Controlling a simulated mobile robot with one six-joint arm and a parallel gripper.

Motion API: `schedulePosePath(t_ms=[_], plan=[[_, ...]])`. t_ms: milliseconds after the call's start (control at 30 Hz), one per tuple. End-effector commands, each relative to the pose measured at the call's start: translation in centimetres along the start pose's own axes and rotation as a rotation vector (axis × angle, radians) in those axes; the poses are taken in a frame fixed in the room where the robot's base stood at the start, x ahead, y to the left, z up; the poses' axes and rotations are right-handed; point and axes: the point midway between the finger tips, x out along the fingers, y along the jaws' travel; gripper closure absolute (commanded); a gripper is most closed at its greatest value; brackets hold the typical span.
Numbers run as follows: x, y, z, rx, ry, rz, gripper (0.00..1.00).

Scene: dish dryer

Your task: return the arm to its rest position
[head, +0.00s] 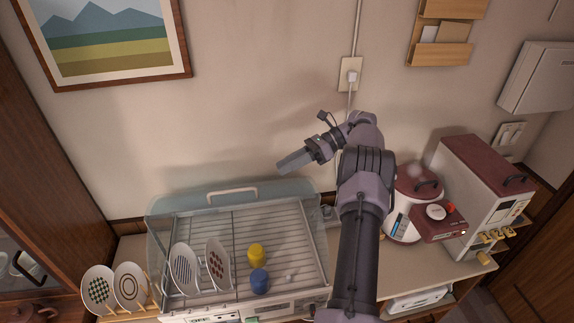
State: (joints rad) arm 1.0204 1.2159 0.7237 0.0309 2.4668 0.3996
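My arm (361,229) rises from the bottom of the head view and bends left near its top. My gripper (292,161) is raised in front of the wall, pointing left and slightly down, above the dish dryer. Its fingers show side-on as one grey block, so I cannot tell whether they are apart. No object shows in it. The dish dryer (315,262) stands below with its clear lid (190,197) raised at the back. Its rack holds two patterned plates (183,268) (216,262) upright, a yellow cup (256,254) and a blue cup (259,281).
A wooden plate stand (153,292) with two plates (99,290) (131,286) is at the left. A rice cooker (412,192) and a red-topped toaster-like appliance (487,185) stand right of my arm. A framed picture (103,40) hangs upper left. The wall space around the gripper is clear.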

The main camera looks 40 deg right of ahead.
Motion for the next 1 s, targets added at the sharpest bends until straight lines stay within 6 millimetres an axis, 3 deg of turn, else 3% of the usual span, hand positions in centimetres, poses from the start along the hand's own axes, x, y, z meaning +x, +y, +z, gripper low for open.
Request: schedulePosePath(t_ms=[267,367,467,567,667,700,800,900,1000], plan=[[0.6,0.1,0.4,-0.021,0.020,0.005,0.67],[4.4,1.5,2.5,-0.157,0.146,0.034,0.67],[10.8,5.9,4.9,-0.421,0.357,0.090,0.67],[16.6,12.3,5.3,-0.730,0.558,0.151,0.67],[21.0,19.3,3.2,-1.058,0.726,0.207,0.67],[22.4,22.0,1.7,-1.195,0.785,0.226,0.67],[24.9,27.7,-3.3,-1.530,0.902,0.261,0.67],[26.3,31.1,-8.2,-1.809,0.975,0.275,0.67],[27.0,32.6,-11.6,-1.992,1.013,0.274,0.67]])
